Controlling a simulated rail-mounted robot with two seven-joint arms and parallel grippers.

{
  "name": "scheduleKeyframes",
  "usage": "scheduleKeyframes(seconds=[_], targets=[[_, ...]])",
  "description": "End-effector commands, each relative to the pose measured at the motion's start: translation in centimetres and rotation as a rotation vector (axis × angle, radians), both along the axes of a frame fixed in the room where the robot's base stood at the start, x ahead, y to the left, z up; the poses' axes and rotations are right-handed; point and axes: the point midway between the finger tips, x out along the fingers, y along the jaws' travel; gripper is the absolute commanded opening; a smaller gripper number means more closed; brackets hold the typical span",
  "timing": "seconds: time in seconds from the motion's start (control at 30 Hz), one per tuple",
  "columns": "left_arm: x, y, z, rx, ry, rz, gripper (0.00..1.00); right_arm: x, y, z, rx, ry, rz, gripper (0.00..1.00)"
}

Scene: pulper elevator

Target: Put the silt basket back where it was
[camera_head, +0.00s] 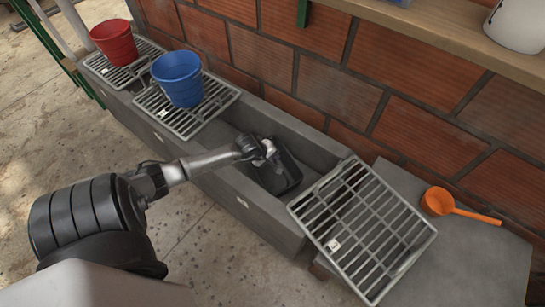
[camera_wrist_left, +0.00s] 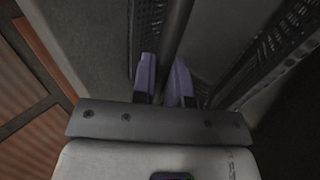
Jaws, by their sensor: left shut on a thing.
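The silt basket (camera_head: 284,178) is dark and sits down inside the open section of the grey concrete trough (camera_head: 243,205). Its perforated mesh walls show in the left wrist view (camera_wrist_left: 272,58). My left gripper (camera_head: 266,150) reaches down into the trough at the basket's top. I cannot tell whether the basket touches the trough floor. My right gripper is not in view.
A loose metal grate (camera_head: 362,228) lies tilted at the open section's right end, partly over a grey slab (camera_head: 465,262). An orange scoop (camera_head: 438,201) lies on the slab. Blue (camera_head: 179,80) and red (camera_head: 115,43) buckets stand on grates at left. A brick wall runs behind.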

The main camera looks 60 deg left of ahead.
Motion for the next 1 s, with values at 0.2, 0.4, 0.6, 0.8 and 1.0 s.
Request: scheduleKeyframes(seconds=[0.2,0.4,0.6,0.8,1.0], targets=[[0.0,0.0,-0.2,0.000,0.001,0.000,0.29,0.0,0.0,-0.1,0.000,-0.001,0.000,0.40],[0.0,0.0,-0.2,0.000,0.001,0.000,0.39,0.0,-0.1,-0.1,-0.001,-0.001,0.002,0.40],[0.0,0.0,0.2,0.000,0.000,0.000,0.39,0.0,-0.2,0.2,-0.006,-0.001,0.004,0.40],[-1.6,0.0,2.6,0.002,0.003,-0.002,0.39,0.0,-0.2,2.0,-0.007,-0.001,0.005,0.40],[-3.8,0.0,5.8,0.002,0.003,-0.003,0.39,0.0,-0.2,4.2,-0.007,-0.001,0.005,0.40]])
